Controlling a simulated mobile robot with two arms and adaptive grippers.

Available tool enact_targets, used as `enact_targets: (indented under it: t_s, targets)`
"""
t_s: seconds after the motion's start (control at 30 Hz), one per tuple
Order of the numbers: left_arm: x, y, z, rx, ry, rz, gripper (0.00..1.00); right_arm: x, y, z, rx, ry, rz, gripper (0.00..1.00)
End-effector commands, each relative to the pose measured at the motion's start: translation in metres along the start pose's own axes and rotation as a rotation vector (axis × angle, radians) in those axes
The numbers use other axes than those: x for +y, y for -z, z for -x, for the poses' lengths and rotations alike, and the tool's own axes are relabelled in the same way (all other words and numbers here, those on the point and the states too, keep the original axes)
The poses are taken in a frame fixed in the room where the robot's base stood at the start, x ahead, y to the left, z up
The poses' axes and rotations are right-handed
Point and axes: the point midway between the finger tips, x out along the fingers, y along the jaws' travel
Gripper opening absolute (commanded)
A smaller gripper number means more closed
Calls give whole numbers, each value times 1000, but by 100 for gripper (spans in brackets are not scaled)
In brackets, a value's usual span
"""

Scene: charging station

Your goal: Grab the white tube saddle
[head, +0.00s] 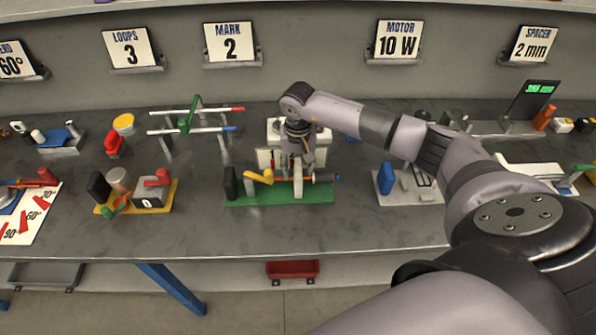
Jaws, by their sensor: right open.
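A green fixture base (250,197) stands near the table's middle. A narrow white upright piece (298,183), which looks like the tube saddle, stands on it around or against a thin orange tube (280,180); I cannot tell which. My right gripper (300,164) points down just above and behind the white piece, with its jaws open. The fingers partly cover the piece's top, and contact is unclear. My left gripper is out of view.
A yellow lever (260,177) and black block (230,183) stand left on the base. A white stand (272,130) is behind my gripper. A yellow-based fixture (165,203) is to the left, a white-based one (433,196) to the right. The table front is clear.

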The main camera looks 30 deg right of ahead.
Motion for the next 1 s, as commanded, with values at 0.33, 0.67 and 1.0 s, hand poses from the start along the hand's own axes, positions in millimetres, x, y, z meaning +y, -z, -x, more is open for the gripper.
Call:
enact_targets:
  t_s: [0.33, 0.67, 1.0]
  targets:
    - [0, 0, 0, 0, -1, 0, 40, 0, 0, 0, 0, 0, 0, 25]
    - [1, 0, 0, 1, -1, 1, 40, 0, 0, 1, 0, 0, 0, 3]
    - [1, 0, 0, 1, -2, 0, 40, 0, 0, 1, 0, 0, 0, 0]
